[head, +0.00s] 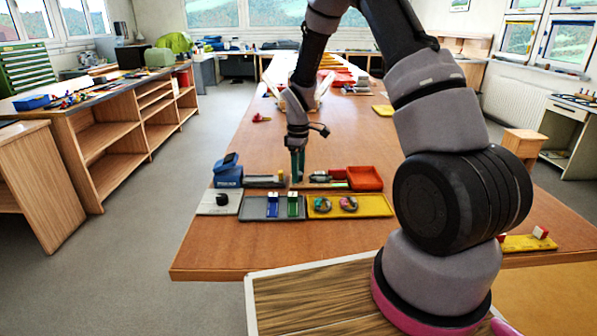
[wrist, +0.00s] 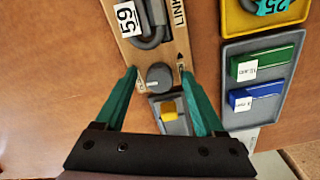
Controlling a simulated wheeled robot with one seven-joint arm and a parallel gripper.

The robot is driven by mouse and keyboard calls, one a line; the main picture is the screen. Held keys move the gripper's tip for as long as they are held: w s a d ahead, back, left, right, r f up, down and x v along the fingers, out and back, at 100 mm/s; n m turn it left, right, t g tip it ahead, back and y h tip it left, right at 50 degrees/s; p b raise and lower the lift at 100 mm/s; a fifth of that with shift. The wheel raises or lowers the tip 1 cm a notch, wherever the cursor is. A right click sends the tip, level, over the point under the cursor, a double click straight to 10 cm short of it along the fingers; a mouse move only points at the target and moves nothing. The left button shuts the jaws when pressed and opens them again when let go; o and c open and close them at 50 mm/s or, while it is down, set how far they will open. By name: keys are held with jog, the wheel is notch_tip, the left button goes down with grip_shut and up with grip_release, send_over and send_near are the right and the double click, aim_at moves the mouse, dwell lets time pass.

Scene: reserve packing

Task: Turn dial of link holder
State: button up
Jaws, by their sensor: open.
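The link holder is a pale wooden block (wrist: 176,52) with partly visible lettering. It carries a grey shackle (wrist: 151,38) tagged 59 and a round dark grey dial (wrist: 159,76) near its lower end. My gripper (wrist: 159,74) is open, with one teal finger on each side of the dial and a gap showing on both sides. I cannot tell how far the fingertips are above the block. In the head view my gripper (head: 297,177) points down at the row of fixtures, and I cannot make out the dial there.
A grey unit with a yellow part (wrist: 168,108) sits just below the holder in the wrist view. A grey tray (head: 249,212) holds blue and green blocks. Beside it are a yellow tray (head: 382,206), a red bin (head: 365,178) and a blue box (head: 228,172). The front tabletop is clear.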

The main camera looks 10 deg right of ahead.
jog(key=shift+f, duration=0.1)
grip_shut()
jog(key=shift+m, duration=0.4)
